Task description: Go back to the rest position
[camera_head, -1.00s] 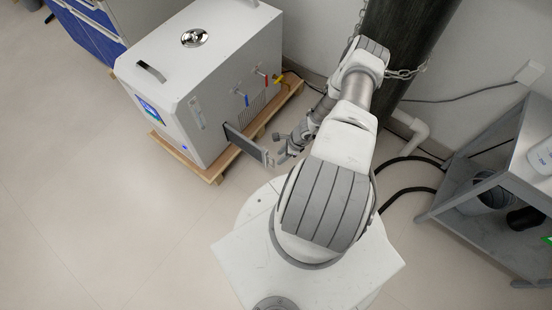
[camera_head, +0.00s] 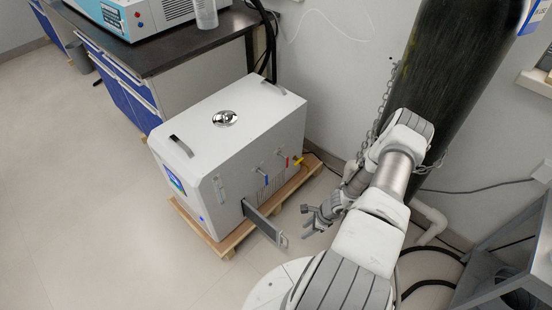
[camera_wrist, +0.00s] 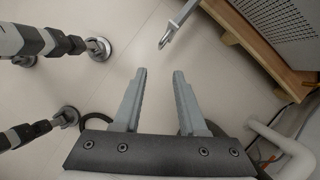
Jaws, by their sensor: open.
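My gripper (camera_head: 312,217) is at the end of my arm, low and to the right of the white machine (camera_head: 235,150). In the wrist view my gripper (camera_wrist: 158,72) has its two fingers apart with only floor between them. It is open and empty. A grey panel (camera_head: 264,224) stands out from the machine's near right side, and its end lies just left of my gripper, apart from it. In the wrist view the metal end of that panel (camera_wrist: 172,32) shows above the fingers. My arm reaches up from the bottom right of the head view.
The machine stands on a wooden pallet (camera_head: 226,247). A tall dark cylinder (camera_head: 455,80) with a chain is behind my arm. White pipe (camera_head: 432,220) and black hoses (camera_head: 428,262) lie beside it. A grey metal shelf (camera_head: 500,262) is at the right. Floor at left is clear.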

